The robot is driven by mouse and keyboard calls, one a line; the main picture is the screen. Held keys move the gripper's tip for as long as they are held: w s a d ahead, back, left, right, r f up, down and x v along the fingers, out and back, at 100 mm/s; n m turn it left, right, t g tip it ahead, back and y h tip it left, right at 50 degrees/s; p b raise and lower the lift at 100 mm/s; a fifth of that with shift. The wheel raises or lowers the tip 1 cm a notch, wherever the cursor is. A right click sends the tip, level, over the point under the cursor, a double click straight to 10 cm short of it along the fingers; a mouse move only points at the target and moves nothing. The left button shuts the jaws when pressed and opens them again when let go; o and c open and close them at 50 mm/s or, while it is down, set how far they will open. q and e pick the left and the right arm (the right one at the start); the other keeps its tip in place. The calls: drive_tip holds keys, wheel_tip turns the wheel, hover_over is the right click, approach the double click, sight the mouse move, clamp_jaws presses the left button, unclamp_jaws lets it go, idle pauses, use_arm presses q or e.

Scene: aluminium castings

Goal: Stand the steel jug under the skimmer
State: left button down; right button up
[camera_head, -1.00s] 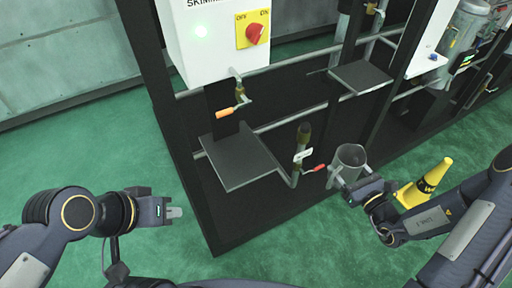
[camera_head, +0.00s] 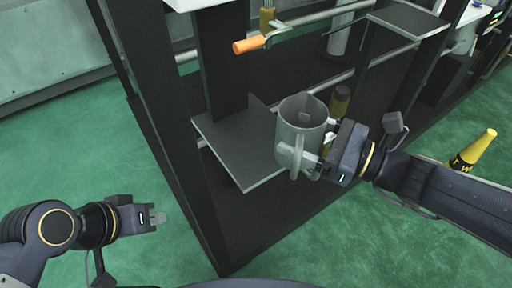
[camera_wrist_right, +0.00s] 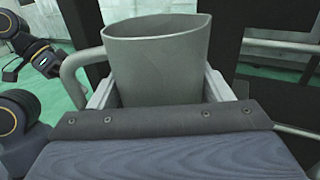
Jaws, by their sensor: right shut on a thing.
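The steel jug (camera_head: 300,118) is a grey, open-topped vessel with a side handle, held roughly upright. My right gripper (camera_head: 305,163) is shut on it, and the jug is at the right edge of the dark shelf plate (camera_head: 222,135). I cannot tell whether its base touches the plate. In the right wrist view the jug (camera_wrist_right: 155,60) stands between the two fingers, its handle on the left. The skimmer's white box (camera_head: 192,4) is mostly cut off at the top. Its orange-handled tap (camera_head: 250,45) is above the plate. My left gripper (camera_head: 161,217) is empty, low at left; its jaw gap is unclear.
A dark upright post (camera_head: 165,100) stands left of the plate. A brass fitting (camera_head: 340,98) is right behind the jug. Another dark plate (camera_head: 408,20) is farther right.

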drive_tip(key=w+a+f+b, duration=0.2)
drive_tip(key=w+f, duration=0.1)
drive_tip(key=w+a+f+b, duration=0.1)
drive_tip(key=w+a+f, duration=0.1)
drive_tip(key=w+f, duration=0.1)
drive_tip(key=w+a+f+b, duration=0.2)
drive_tip(key=w+f, duration=0.1)
drive_tip(key=w, duration=0.2)
drive_tip(key=shift+f+b, duration=0.15)
drive_tip(key=shift+b, duration=0.2)
drive_tip(key=f, duration=0.1)
drive_tip(key=f+b, duration=0.1)
drive_tip(key=f, duration=0.1)
drive_tip(key=shift+w+a+f, duration=0.15)
drive_tip(key=shift+w+f, duration=0.05)
drive_tip(key=shift+r, duration=0.1)
drive_tip(key=shift+f+b, duration=0.35)
drive_tip(key=shift+b, duration=0.1)
drive_tip(key=o, duration=1)
drive_tip(key=shift+r, duration=0.1)
drive_tip(key=shift+o, duration=0.2)
